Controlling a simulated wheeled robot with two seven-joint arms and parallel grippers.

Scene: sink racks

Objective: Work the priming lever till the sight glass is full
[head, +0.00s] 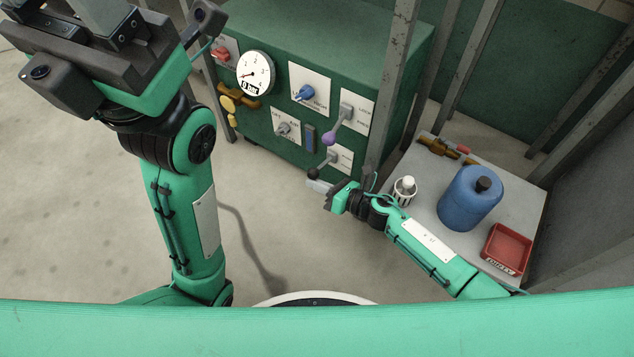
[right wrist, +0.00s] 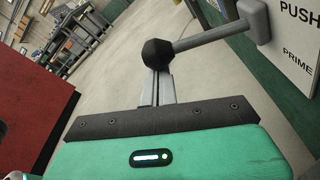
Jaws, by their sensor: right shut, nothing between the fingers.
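The priming lever (head: 323,165) is at the lower right of the green cabinet's front, a grey arm with a black ball knob. In the right wrist view the ball (right wrist: 158,54) is large, at the tips of my right gripper (right wrist: 157,90), beside a plate reading PUSH and PRIME. My right gripper (head: 318,185) is shut and empty, just below the ball; I cannot tell whether it touches. The sight glass (head: 310,138) is a narrow dark-blue upright strip; its level is too small to read. My left gripper (head: 85,15) is at the upper left, its fingers apart, tips cut off.
The cabinet also has a gauge (head: 255,73), a blue knob (head: 304,93), a purple-ball lever (head: 329,138) and a brass valve (head: 232,102). A grey table at right holds a blue jug (head: 470,199), a white bottle (head: 404,190) and a red tray (head: 506,249). Grey posts (head: 391,90) stand close by.

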